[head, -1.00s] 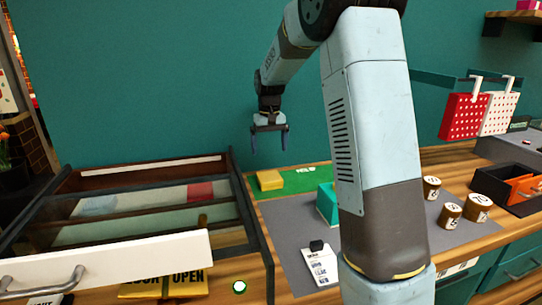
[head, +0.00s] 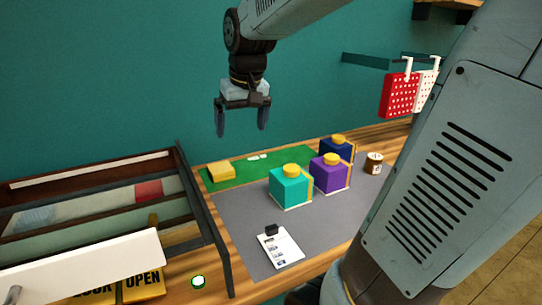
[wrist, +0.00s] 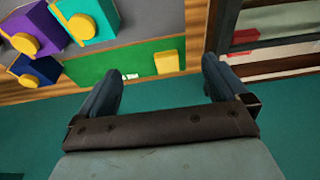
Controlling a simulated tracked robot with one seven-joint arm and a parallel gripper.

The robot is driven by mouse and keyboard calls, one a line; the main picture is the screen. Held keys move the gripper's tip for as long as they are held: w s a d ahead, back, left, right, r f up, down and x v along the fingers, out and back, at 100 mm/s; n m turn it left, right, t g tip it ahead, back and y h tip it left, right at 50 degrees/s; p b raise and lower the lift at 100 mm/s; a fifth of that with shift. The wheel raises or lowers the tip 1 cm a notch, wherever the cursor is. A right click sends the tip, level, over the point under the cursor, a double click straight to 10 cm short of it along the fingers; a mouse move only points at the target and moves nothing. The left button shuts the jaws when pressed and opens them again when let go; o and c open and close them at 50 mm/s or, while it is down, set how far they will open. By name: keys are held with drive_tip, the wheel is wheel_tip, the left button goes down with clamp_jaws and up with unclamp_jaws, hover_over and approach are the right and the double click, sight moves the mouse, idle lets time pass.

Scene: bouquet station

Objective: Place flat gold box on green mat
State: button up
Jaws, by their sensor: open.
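The flat gold box (head: 220,170) lies on the left end of the green mat (head: 240,174), by the wall side of the counter. My gripper (head: 241,134) is open and empty in the air above the mat, to the right of the gold box and apart from it. In the wrist view the gold box (wrist: 167,63) shows beyond the gap between my open fingers (wrist: 160,80), on the end of the green mat (wrist: 115,65) nearest the drawer.
Teal (head: 290,187), purple (head: 330,173) and navy (head: 337,149) boxes with gold knobs stand right of the gold box. An open drawer (head: 110,258) is at left. A card (head: 279,249) lies on the grey mat (head: 240,225). Red and white perforated bags (head: 398,95) hang at right.

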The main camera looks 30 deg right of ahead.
drive_tip(key=s+f+t, duration=0.2)
drive_tip(key=s, duration=1.2)
drive_tip(key=shift+s, duration=0.3)
drive_tip(key=shift+d, duration=0.1)
idle(0.4)
